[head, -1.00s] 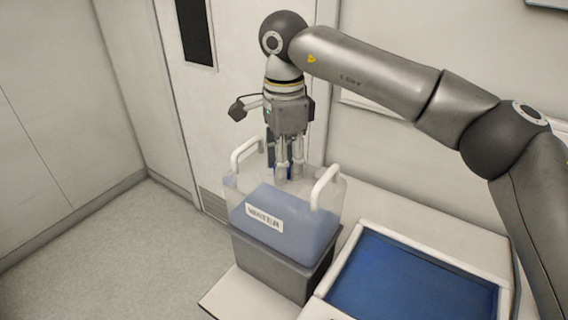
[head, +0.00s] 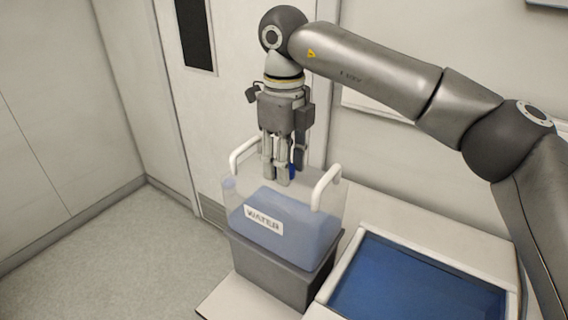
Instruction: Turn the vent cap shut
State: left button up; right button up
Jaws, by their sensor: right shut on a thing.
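A clear water container (head: 325,215) with blue liquid and a "WATER" label stands upright, with a white handle at each side of its top. My right gripper (head: 276,180) points straight down onto the container's top between the handles. Its fingers are shut on the vent cap, which they mostly hide. A small blue part (head: 292,172), seemingly the cap, shows just beside the fingers. How far the cap is turned cannot be seen. My left gripper is not in view.
The container rests on a grey block (head: 266,273) on a white bench (head: 228,300). A blue recessed tray with a white rim (head: 340,272) lies to the right. A door (head: 222,110) and wall stand close behind. Open floor lies at left.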

jog(key=shift+m, duration=0.9)
jog(key=o, duration=1)
jog(key=shift+o, duration=0.2)
notch_tip(320, 180, up, 12)
